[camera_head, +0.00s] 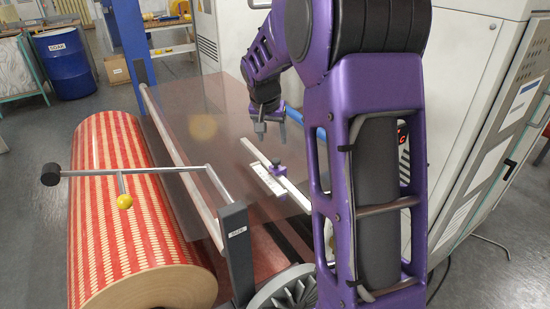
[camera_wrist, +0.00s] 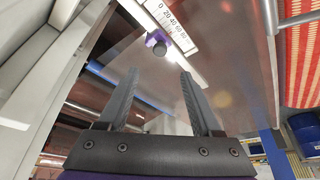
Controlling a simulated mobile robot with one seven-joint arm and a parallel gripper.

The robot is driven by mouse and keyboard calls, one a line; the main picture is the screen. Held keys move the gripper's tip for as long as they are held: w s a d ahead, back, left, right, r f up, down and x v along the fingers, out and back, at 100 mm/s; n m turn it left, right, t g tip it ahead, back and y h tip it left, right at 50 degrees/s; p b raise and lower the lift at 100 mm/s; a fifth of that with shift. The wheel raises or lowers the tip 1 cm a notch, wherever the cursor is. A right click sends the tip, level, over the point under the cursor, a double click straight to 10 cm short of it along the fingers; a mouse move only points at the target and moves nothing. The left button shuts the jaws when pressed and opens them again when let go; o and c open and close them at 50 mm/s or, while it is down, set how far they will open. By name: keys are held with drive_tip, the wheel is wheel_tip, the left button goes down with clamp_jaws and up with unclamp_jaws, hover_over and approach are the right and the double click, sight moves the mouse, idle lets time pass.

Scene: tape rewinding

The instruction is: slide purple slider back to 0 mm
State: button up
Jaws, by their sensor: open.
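The purple slider (camera_head: 277,167) sits on a pale rail with a white scale (camera_head: 268,179), under my arm in the head view. In the wrist view the purple slider (camera_wrist: 157,44) with its dark round knob is beyond my fingertips, near the upper middle. The printed scale (camera_wrist: 175,22) runs from 0 at its left end through 20 and 40 and on, and the slider lies beside it. My gripper (camera_wrist: 158,85) is open and empty, its two grey fingers apart. In the head view my gripper (camera_head: 270,130) hangs above and behind the slider, not touching it.
A large red and cream patterned roll (camera_head: 125,200) lies at the left. A crank-like bar with a yellow knob (camera_head: 124,201) crosses in front of it. A translucent sheet (camera_head: 215,115) spans the middle. A grey cabinet (camera_head: 470,90) stands at the right. A blue barrel (camera_head: 65,65) stands far left.

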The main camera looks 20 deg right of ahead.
sight(276, 160)
drive_tip(key=x, duration=1.1)
drive_tip(key=shift+w+d+f, duration=0.1)
drive_tip(key=shift+d+f, duration=0.05)
drive_tip(key=shift+f, duration=0.05)
clamp_jaws()
idle(0.9)
